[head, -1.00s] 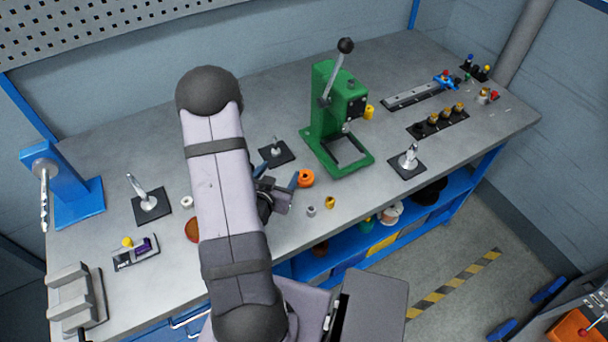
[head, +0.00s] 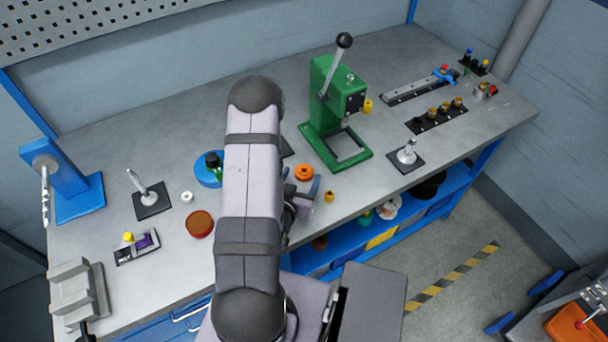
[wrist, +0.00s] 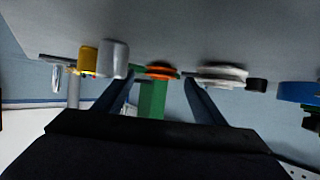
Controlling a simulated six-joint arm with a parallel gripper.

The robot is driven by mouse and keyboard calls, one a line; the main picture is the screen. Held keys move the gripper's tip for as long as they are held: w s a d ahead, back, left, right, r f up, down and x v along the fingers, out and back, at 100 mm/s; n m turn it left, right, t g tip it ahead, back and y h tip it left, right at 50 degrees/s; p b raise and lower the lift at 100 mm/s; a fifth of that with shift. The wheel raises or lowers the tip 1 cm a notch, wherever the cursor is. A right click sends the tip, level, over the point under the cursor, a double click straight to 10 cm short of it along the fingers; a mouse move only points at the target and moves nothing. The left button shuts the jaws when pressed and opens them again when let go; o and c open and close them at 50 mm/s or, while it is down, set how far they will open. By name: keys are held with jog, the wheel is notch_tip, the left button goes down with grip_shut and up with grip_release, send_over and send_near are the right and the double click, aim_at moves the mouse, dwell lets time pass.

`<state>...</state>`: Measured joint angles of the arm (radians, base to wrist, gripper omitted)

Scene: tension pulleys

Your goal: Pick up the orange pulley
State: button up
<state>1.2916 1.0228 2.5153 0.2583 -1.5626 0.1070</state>
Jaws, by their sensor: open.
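The orange pulley (head: 304,173) lies flat on the grey bench in front of the green press in the head view. It also shows in the wrist view (wrist: 160,71), ahead of my gripper and in line with the gap between the fingers. My gripper (wrist: 161,88) is open, with its two blue-grey fingers spread and nothing between them. In the head view, my gripper (head: 304,186) is low at the near side of the pulley, partly hidden by my arm. I cannot tell the exact distance from the fingertips to the pulley.
A small yellow part (head: 329,196) and a silver cylinder (wrist: 113,60) stand close beside the gripper. A silver-white round part (wrist: 222,75) lies on the other side of the pulley. The green press (head: 325,115) stands behind. A blue round part (head: 208,170) lies left of my arm.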

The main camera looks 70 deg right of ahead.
aim_at(302, 175)
jog(key=shift+p+x, duration=0.5)
jog(key=shift+x, duration=0.65)
jog(key=c, duration=1.2)
jog(key=shift+r, duration=0.2)
jog(key=shift+r, duration=0.75)
notch_tip(302, 175, up, 6)
jog(key=shift+r+p, duration=0.25)
jog(key=shift+p, duration=0.4)
jog(key=shift+r+p, duration=0.85)
jog(key=shift+p, duration=0.1)
